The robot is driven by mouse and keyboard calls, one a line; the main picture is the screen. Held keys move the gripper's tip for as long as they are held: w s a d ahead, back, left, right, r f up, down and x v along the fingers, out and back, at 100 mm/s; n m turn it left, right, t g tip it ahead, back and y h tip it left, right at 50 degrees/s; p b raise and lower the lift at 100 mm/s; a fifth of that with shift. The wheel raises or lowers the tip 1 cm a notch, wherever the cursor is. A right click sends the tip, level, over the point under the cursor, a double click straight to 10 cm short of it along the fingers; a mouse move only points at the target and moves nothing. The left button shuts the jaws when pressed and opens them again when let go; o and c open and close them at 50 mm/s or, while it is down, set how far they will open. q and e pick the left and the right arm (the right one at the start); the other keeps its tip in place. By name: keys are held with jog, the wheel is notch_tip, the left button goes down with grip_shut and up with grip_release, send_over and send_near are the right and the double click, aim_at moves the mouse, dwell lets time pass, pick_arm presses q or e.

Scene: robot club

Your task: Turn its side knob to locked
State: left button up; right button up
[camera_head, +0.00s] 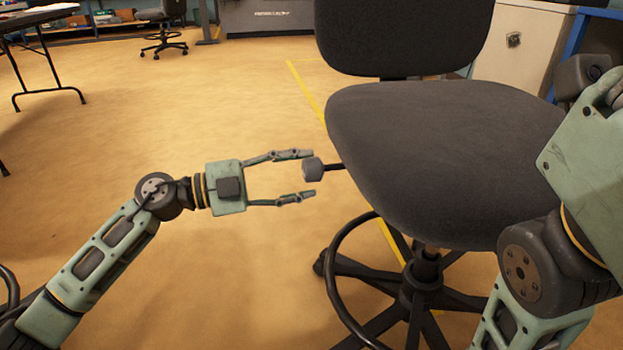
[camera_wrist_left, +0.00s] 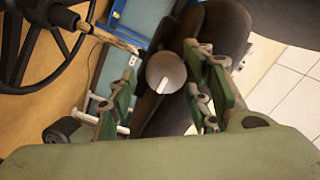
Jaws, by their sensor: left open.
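The office chair's dark grey seat (camera_head: 440,150) fills the right of the head view, with its backrest (camera_head: 400,35) behind. A grey side knob (camera_head: 312,169) sticks out to the left on a thin black stem from under the seat. My left gripper (camera_head: 308,174) is open, its fingertips above and below the knob, with gaps to it. In the left wrist view the round knob face (camera_wrist_left: 166,72), with a pale line mark, sits between the two open fingers (camera_wrist_left: 160,105). My right arm (camera_head: 540,260) shows at the right; its gripper is out of view.
The chair's black foot ring (camera_head: 335,285) and base lie below the seat. A folding table (camera_head: 35,20) stands at the far left, and another chair (camera_head: 163,28) at the back. A pale cabinet (camera_head: 520,45) stands behind.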

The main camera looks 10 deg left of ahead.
pick_arm(q)
jog(key=shift+b+x, duration=0.4)
jog(key=shift+x, duration=0.95)
jog(key=c, duration=1.1)
